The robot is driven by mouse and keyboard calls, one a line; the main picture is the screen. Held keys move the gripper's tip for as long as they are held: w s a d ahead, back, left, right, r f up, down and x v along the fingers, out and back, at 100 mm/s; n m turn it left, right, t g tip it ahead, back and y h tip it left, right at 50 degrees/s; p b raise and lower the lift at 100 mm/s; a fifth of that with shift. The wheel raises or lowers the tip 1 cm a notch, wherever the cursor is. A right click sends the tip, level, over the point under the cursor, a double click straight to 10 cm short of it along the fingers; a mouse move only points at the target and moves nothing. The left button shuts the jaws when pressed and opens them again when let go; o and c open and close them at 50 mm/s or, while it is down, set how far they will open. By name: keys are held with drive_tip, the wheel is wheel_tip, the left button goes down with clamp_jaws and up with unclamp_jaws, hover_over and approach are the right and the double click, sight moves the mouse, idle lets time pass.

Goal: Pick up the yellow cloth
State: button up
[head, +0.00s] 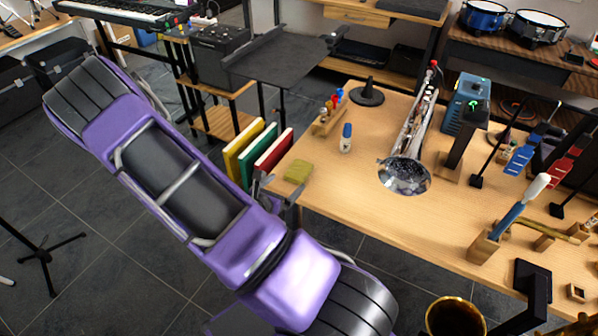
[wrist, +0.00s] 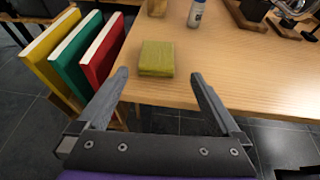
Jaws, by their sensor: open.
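The yellow cloth (head: 298,171) is a small folded olive-yellow square lying flat near the left front corner of the wooden table (head: 340,205). In the wrist view the cloth (wrist: 157,58) lies beyond my fingertips, a little left of midway between them. My gripper (wrist: 161,78) is open and empty, its two grey fingers spread wide at the table's near edge. In the head view my gripper (head: 278,188) is at the table's left edge, just short of the cloth and apart from it, partly hidden by my arm.
Yellow, green and red books (head: 258,150) stand upright just left of the cloth. A small blue-capped bottle (head: 346,138) and a wooden holder (head: 327,121) stand behind it. A trumpet (head: 412,140) is farther right. The tabletop right of the cloth is clear.

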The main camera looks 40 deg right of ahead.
sight(299, 169)
drive_tip(key=x, duration=0.9)
drive_tip(key=shift+w+d, duration=0.25)
drive_tip(key=shift+w, duration=0.1)
drive_tip(key=c, duration=1.2)
drive_tip(key=shift+o, duration=0.2)
